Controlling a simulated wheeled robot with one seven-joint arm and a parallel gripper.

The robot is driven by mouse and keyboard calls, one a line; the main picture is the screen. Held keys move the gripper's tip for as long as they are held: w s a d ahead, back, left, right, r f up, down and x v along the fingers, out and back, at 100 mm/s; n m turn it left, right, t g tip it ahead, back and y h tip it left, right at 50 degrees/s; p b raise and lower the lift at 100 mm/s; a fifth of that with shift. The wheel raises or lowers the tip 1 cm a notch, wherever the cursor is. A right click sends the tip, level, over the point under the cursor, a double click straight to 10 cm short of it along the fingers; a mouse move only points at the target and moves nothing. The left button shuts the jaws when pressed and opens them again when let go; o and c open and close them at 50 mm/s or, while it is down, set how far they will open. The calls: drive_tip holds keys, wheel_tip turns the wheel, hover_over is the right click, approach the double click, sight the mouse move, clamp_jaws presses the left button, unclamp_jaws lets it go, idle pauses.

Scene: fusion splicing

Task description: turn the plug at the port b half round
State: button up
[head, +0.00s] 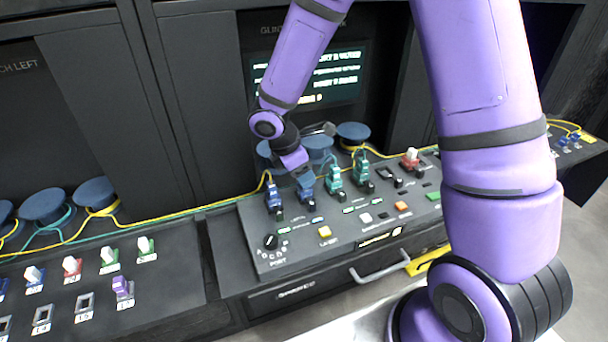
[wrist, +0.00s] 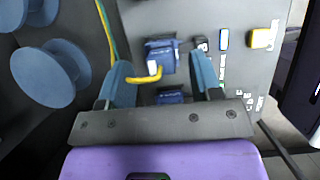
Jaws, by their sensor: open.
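My gripper (head: 305,182) is open above the control panel, with its jaws over the second port position from the left. In the wrist view, its two blue fingers (wrist: 161,80) stand apart. A blue plug with a yellow cable (wrist: 160,56) shows between and beyond the fingertips, not clamped. Another blue block (wrist: 170,96) sits nearer the palm, partly hidden by it. In the head view, a blue plug with a yellow cable (head: 272,194) stands at the leftmost port. The fingers partly hide the plug behind them, and I cannot read the port letters.
Two teal plugs (head: 334,180) (head: 362,168) and a red-and-white connector (head: 410,159) stand to the right. A yellow button (head: 325,232) and a black dial (head: 271,241) are in front. Blue spools (head: 353,132) line the back. A screen (head: 335,76) stands behind.

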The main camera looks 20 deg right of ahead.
drive_tip(key=v, duration=0.9)
drive_tip(key=shift+c, duration=0.2)
